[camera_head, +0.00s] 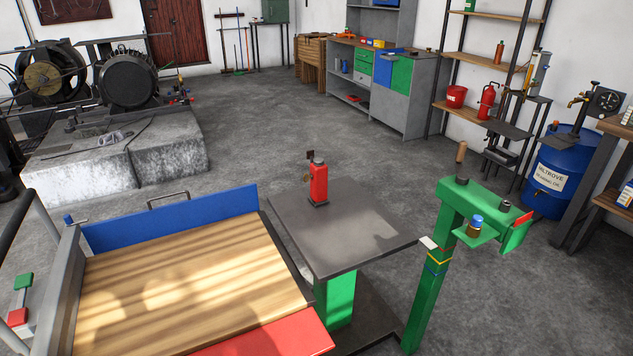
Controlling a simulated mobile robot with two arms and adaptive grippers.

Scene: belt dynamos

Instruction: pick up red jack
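The red jack (319,184) stands upright on a dark grey metal table top (365,240), near its far left corner. It has a red body, a dark base and a dark top, with a small dark piece and a brass-coloured part at its left side. Nothing touches it. Neither of my grippers shows in the head view.
A wooden-topped cart (190,285) with a blue side board (170,220) adjoins the table on the left. A green stand (470,200) with a small jar rises at the right. A blue barrel (560,170) stands farther right. Floor behind the table is clear.

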